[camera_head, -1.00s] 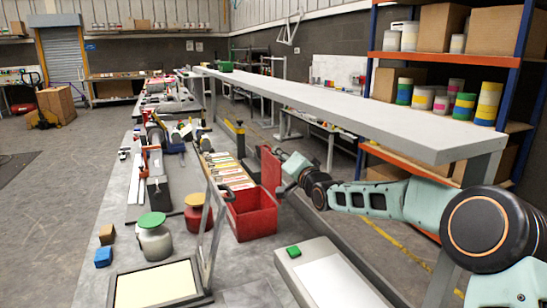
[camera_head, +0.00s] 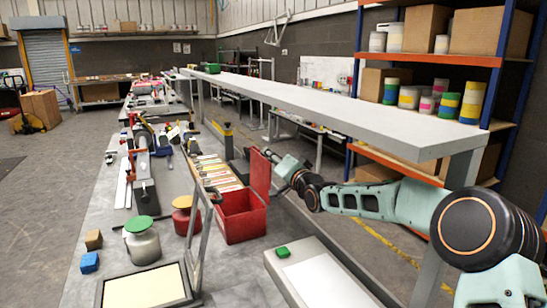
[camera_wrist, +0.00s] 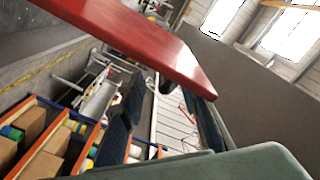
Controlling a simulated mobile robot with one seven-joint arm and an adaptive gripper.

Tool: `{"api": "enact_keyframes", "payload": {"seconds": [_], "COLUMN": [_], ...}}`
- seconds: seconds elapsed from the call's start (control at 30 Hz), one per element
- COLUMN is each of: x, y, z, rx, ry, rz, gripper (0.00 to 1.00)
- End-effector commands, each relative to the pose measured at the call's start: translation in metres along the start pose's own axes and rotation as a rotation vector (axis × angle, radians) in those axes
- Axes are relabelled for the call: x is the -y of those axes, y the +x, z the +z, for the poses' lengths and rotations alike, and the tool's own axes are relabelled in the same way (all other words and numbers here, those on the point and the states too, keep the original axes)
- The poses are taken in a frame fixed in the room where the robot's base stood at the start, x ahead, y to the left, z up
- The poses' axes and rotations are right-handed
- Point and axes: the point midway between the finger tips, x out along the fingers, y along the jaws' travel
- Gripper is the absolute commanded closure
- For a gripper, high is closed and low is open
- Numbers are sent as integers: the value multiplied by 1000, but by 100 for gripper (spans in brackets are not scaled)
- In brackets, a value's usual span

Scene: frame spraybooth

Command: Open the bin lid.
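The red bin (camera_head: 241,222) stands on the grey bench in the middle of the head view, its top uncovered. Its red lid (camera_head: 260,173) stands roughly upright on the bin's right side. My gripper (camera_head: 267,155) is just right of the lid, near its upper edge; I cannot tell whether it touches. In the wrist view the lid (camera_wrist: 140,32) crosses the top as a broad red panel close to the camera. The lid hides part of my gripper, so its opening is unclear.
A long grey raised shelf (camera_head: 320,100) runs above and behind my arm. A white-topped panel with a green block (camera_head: 283,252) lies in front.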

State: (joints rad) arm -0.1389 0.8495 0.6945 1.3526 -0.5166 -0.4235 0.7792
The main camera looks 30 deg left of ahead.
Motion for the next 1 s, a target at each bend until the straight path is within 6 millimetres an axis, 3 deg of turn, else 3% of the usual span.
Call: {"api": "enact_keyframes", "payload": {"seconds": [0.03,0.37,1.0], "x": [-3,-2,0], "y": [0,-16,-111], "z": [8,5,-1], "rx": [14,11,0], "ry": [2,0,-1], "rz": [7,6,2], "gripper": [74,74,74]}}
